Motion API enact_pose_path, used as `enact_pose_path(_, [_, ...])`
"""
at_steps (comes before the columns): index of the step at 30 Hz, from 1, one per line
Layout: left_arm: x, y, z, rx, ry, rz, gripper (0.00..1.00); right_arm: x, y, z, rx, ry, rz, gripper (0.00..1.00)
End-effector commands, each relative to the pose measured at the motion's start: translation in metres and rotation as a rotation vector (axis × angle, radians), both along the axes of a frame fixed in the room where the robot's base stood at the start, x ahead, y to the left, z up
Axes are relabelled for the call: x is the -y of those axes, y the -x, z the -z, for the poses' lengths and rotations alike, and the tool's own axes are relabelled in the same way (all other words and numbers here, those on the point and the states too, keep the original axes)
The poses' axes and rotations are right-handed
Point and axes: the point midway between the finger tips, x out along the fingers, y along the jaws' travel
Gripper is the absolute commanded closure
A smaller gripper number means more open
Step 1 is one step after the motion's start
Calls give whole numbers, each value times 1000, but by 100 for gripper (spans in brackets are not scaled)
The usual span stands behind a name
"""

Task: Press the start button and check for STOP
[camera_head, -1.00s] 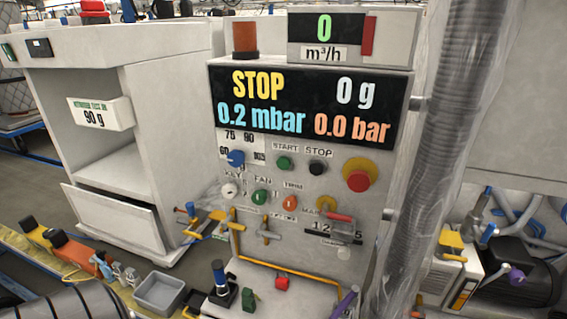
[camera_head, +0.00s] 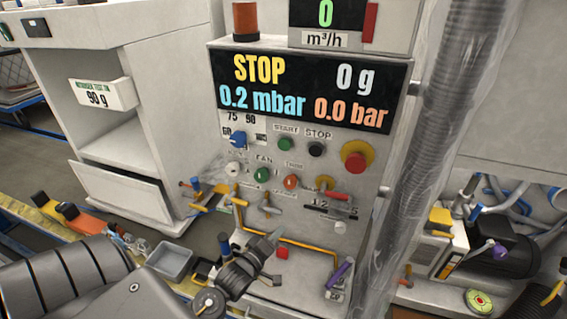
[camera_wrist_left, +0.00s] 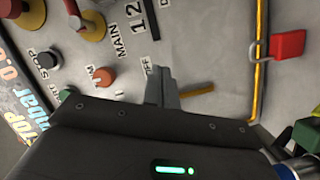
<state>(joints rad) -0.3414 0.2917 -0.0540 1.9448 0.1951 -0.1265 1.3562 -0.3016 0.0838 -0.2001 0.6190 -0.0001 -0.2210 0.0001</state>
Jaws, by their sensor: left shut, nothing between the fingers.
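The start button (camera_head: 285,144) is a green knob under the START label on the panel. The black stop button (camera_head: 316,149) is to its right and also shows in the wrist view (camera_wrist_left: 50,60). The display (camera_head: 308,92) reads STOP in yellow, with 0 g, 0.2 mbar and 0.0 bar. My left gripper (camera_head: 273,239) is below and apart from the start button, in front of the lower panel. In the wrist view its grey fingers (camera_wrist_left: 162,86) are together and empty, and a green button is partly hidden at the gripper body's edge. My right gripper is out of view.
A red mushroom button (camera_head: 355,163) is right of the stop button. The fan knob (camera_head: 262,174), orange trim knob (camera_head: 291,182) and valve handles (camera_head: 265,205) jut out below. A yellow pipe (camera_head: 300,243) crosses lower down. A wrapped hose (camera_head: 440,130) stands on the right.

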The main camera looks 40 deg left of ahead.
Motion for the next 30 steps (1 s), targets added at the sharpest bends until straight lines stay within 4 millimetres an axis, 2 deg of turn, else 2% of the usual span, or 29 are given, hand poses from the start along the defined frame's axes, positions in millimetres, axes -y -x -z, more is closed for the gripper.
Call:
enact_pose_path(1, [-6,-6,-35,113,83,5,100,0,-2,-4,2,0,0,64])
enact_pose_path(3, [-12,-9,-79,267,214,32,100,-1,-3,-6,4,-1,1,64])
enact_pose_path(6, [-18,-6,-134,455,376,105,100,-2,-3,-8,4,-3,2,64])
enact_pose_path(9, [-21,2,-175,595,501,191,100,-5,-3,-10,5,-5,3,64])
enact_pose_path(12, [-22,10,-203,687,587,267,100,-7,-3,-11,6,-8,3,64])
enact_pose_path(15, [-22,15,-219,735,635,317,100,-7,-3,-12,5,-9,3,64])
enact_pose_path(18, [-22,18,-224,754,656,340,100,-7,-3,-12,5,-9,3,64])
enact_pose_path(30, [-22,15,-224,755,658,341,100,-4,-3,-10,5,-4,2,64])
